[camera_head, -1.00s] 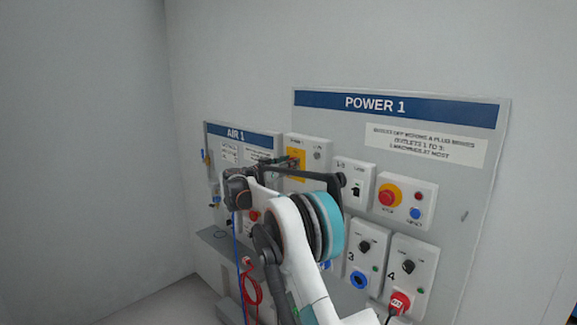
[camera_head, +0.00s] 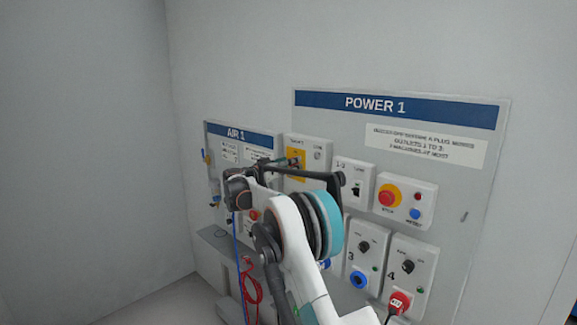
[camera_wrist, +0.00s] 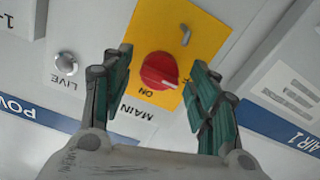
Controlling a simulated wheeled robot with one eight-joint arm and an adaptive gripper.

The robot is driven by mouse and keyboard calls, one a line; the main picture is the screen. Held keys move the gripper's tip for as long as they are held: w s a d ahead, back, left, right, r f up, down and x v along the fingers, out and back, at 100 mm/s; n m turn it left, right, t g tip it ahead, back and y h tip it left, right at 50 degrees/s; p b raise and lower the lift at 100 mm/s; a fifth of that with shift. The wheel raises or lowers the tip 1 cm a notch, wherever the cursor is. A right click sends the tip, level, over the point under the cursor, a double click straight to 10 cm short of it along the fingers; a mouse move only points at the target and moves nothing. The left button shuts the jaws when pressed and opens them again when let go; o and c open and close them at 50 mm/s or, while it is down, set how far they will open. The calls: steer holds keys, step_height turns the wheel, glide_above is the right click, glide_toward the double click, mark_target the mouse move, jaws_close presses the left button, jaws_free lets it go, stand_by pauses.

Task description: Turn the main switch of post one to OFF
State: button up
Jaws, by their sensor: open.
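The main switch (camera_wrist: 160,71) is a round red knob on a yellow plate (camera_wrist: 202,17), seen upside down in the wrist view. The words ON and MAIN show by the knob. In the head view the yellow plate (camera_head: 294,165) sits on a white box on the POWER 1 panel (camera_head: 462,215), and my arm partly covers this area. My gripper (camera_wrist: 158,82) is open, with one finger on each side of the red knob. The fingers appear apart from the knob, but I cannot tell how deep they reach. The knob itself cannot be made out in the head view.
A LIVE lamp (camera_wrist: 66,64) sits beside the yellow plate. The AIR 1 panel (camera_head: 240,134) stands to the left. To the right are a breaker box (camera_head: 354,181), a red stop button (camera_head: 388,196) and outlets. Red (camera_head: 250,282) and blue hoses hang below.

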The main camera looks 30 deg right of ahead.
steer(key=v, duration=1.2)
stand_by(0.3)
